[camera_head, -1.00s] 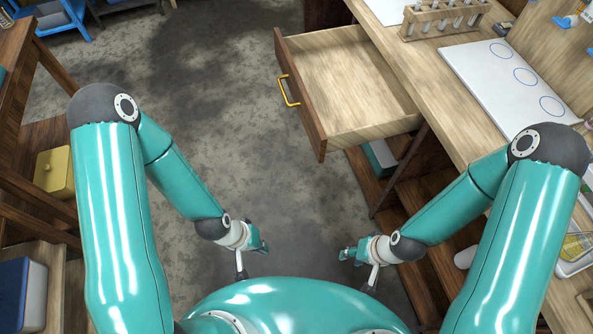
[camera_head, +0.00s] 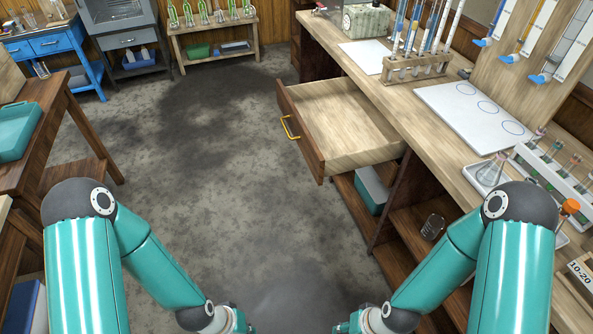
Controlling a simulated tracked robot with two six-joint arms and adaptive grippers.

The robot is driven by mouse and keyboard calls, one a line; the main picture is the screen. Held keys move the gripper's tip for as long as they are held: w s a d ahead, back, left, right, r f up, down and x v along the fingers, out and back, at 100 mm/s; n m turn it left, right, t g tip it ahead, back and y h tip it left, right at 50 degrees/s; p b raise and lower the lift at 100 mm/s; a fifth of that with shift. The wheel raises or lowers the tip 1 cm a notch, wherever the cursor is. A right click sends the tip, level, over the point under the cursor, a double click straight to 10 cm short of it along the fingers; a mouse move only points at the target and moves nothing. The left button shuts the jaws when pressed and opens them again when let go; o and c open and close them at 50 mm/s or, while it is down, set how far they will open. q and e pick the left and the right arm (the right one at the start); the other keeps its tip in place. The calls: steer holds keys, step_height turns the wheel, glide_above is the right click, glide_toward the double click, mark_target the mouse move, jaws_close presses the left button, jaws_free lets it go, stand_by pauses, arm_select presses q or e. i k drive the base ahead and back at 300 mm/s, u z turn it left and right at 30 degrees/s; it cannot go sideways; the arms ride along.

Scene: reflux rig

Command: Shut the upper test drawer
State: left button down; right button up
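The upper test drawer (camera_head: 340,118) is pulled out from the wooden bench on the right. It looks empty, and its dark wooden front (camera_head: 301,131) with a yellow handle (camera_head: 290,127) faces left. My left gripper (camera_head: 240,326) is at the bottom edge of the view, mostly cut off. My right gripper (camera_head: 342,326) is also at the bottom edge, mostly cut off. Both are well below the drawer in the picture and apart from it. I cannot tell whether either is open or shut.
The bench top (camera_head: 440,135) carries a test tube rack (camera_head: 415,67) and a white board with blue circles (camera_head: 475,115). A teal and white box (camera_head: 372,190) sits on the shelf under the drawer. A wooden table (camera_head: 60,130) stands left. The grey floor (camera_head: 210,150) between is clear.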

mark_target(336, 128)
steer(key=u, duration=0.1)
steer(key=i, duration=1)
steer(key=z, duration=0.05)
